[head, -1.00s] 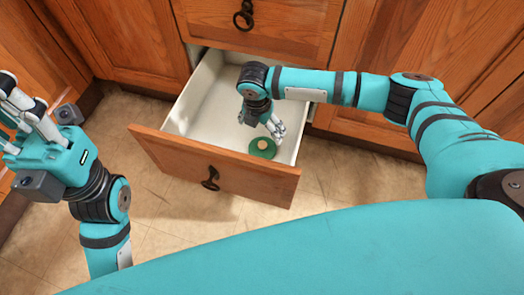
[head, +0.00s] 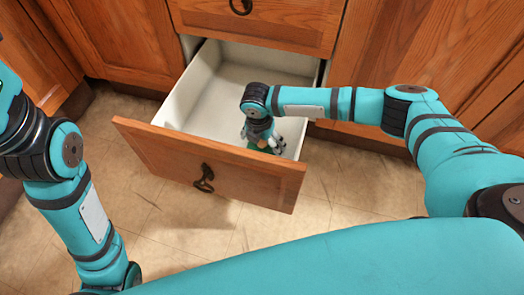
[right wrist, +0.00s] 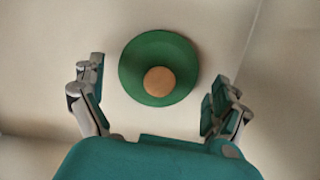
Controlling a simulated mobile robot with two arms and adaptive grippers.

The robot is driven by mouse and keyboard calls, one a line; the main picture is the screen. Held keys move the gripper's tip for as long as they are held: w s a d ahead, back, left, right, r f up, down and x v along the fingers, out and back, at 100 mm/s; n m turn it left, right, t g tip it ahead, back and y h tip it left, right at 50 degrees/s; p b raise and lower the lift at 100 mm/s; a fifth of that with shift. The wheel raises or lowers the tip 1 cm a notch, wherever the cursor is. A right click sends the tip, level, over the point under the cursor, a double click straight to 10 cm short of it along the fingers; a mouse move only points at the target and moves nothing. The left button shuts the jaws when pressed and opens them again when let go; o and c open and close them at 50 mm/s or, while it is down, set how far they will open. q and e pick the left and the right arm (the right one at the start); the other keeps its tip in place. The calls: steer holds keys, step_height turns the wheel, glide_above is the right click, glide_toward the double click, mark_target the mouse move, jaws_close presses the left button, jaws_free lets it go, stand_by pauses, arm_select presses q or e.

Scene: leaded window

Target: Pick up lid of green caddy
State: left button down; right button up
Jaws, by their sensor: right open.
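The lid is a round green disc with a tan knob; in the right wrist view the lid (right wrist: 157,55) lies flat on the pale drawer floor. In the head view only a sliver of the lid (head: 255,148) shows, mostly hidden by my right gripper (head: 266,143). The right gripper is open, pointing down into the drawer above the lid. In the right wrist view its fingers are spread on either side, and the lid lies ahead of and between them with a gap at each side. My left gripper's fingers are outside the head view. No caddy body can be identified.
The open drawer (head: 209,165) has white inner walls and a wooden front with a dark pull. Its floor is otherwise bare. A closed drawer (head: 258,24) is above it, and wooden cabinet doors (head: 110,45) flank it. Tiled floor (head: 170,222) lies in front.

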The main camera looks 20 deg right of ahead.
steer(key=c, duration=1.3)
